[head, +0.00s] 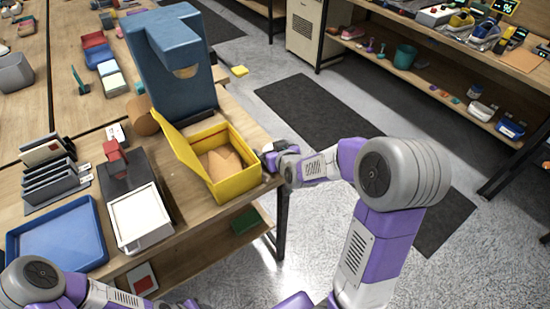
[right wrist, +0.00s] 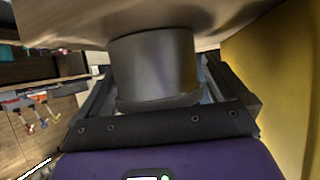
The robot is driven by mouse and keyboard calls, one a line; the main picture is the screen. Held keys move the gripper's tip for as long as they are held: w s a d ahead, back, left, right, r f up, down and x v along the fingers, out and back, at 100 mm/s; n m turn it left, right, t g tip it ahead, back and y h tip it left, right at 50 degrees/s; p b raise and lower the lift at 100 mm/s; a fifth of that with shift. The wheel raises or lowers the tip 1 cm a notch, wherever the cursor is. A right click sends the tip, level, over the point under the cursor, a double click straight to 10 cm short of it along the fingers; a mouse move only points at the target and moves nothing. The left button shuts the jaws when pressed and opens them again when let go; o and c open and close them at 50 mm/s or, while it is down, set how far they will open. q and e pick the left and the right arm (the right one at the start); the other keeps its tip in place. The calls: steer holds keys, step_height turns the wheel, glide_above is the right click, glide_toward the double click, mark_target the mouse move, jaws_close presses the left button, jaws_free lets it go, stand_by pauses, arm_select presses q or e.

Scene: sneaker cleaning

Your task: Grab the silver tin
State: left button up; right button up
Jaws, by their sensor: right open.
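The silver tin (right wrist: 152,62) is a dark grey metallic cylinder in the middle of the right wrist view, upside down in that picture, against a wooden surface. My right gripper (right wrist: 162,88) is open with its fingers on either side of the tin. I cannot tell whether they touch it. In the head view my right gripper (head: 270,153) is at the table's right edge, just beside the yellow box, and the tin cannot be made out there. My left arm shows at the lower left, but its gripper does not.
The open yellow box (head: 222,185) stands close beside my right gripper. A blue stand (head: 178,85) is behind it. A white tray (head: 140,217), a blue tray (head: 60,237) and a dark rack (head: 50,172) fill the table's left part. Shelves (head: 420,75) stand across the aisle.

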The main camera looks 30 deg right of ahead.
steer(key=shift+c, duration=0.2)
steer(key=c, duration=0.9)
